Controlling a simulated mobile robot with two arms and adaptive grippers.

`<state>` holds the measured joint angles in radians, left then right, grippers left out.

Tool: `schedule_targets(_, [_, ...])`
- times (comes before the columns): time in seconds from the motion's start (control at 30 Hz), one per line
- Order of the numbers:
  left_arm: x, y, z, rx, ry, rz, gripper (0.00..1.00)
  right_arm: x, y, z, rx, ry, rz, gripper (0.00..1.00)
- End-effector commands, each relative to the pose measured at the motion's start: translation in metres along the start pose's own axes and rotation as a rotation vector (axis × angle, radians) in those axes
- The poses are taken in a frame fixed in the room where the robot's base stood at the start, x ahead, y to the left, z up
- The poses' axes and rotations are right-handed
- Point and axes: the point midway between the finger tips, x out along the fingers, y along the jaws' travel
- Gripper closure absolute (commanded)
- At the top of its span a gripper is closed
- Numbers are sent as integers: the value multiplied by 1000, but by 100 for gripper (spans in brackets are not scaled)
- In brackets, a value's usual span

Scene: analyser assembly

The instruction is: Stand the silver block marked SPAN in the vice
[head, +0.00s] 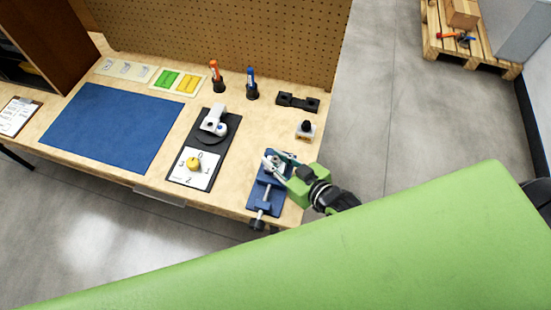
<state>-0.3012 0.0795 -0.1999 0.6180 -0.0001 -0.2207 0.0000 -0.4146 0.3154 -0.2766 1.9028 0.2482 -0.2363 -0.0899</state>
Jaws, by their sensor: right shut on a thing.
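The blue vice (262,196) stands at the right front corner of the workbench, with its screw and handle toward the front edge. My right gripper (274,163) reaches in from the right, over the back part of the vice. It is shut on a small, pale silver piece at the vice's jaws, which looks like the silver block (269,162). The fingers cover much of it. I cannot read a SPAN mark or tell whether the block touches the vice. My left gripper is out of view.
A grey block with a black knob (305,131) and a black bracket (297,102) lie behind. The blue mat (112,128) is clear.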

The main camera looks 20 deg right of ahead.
Motion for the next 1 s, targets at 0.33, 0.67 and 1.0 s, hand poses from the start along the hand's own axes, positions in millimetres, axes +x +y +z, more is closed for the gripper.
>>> schedule_targets(0.33, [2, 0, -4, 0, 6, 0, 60, 2, 0, 2, 0, 3, 0, 100])
schedule_targets(0.67, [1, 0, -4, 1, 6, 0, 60, 1, 0, 2, 0, 0, 0, 63])
schedule_targets(1.0, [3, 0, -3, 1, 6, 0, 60, -27, 0, 2, -1, -2, 0, 63])
